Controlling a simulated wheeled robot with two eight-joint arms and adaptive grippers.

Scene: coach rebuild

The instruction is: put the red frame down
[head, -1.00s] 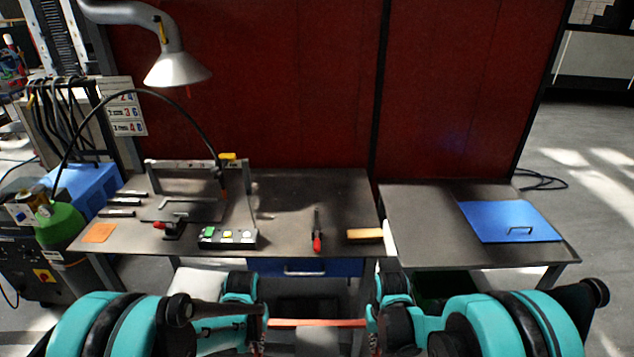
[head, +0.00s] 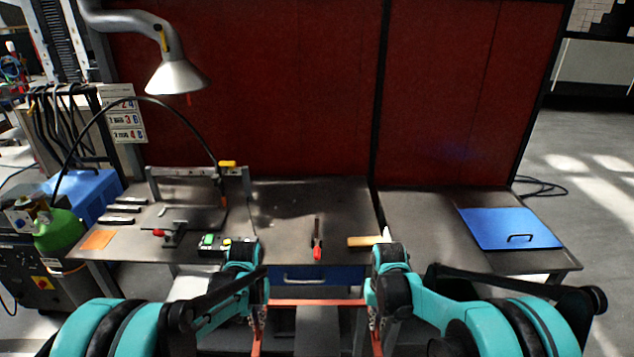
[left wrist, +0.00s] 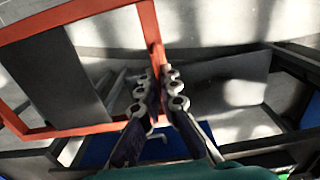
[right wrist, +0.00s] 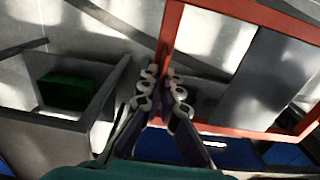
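The red frame (head: 318,302) is held between my two grippers, in front of the workbench at the bottom of the head view. Its near part is cut off by the picture edge. My left gripper (left wrist: 157,88) is shut on one side bar, which also shows in the left wrist view (left wrist: 150,30). My right gripper (right wrist: 162,88) is shut on the opposite side bar, seen in the right wrist view (right wrist: 171,32). In both wrist views the frame is off the floor. In the head view my arms partly hide the grippers.
The dark bench top (head: 285,220) carries a button box (head: 212,245), a red-handled tool (head: 317,250) and a wooden-handled tool (head: 362,241). A lower-left fixture (head: 170,237) stands nearby. The right table (head: 425,225) has a blue lidded plate (head: 485,228) and bare space at its left.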

